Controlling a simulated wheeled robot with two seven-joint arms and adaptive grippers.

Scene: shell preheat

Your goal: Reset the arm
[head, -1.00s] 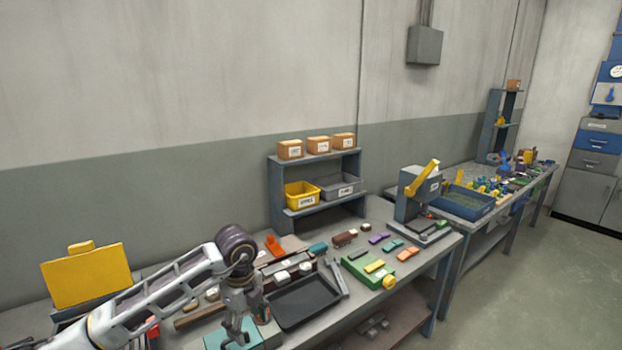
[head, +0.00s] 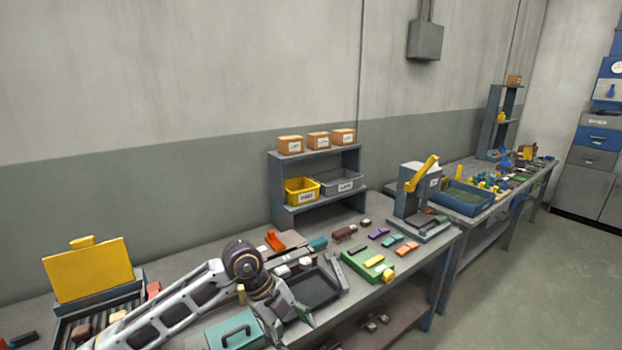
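My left arm reaches in from the lower left of the head view. Its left gripper (head: 289,325) hangs over the front edge of the near bench (head: 380,275), in front of the black tray (head: 318,290). Its fingers look spread apart, with nothing seen between them. A teal box with a dark handle (head: 235,334) is just left of the gripper. My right gripper is out of view.
A heater-like box with its yellow lid (head: 88,272) raised stands at left. A green tray (head: 362,262), small coloured blocks and a press with a yellow lever (head: 422,174) are to the right. A shelf with bins (head: 275,190) stands behind.

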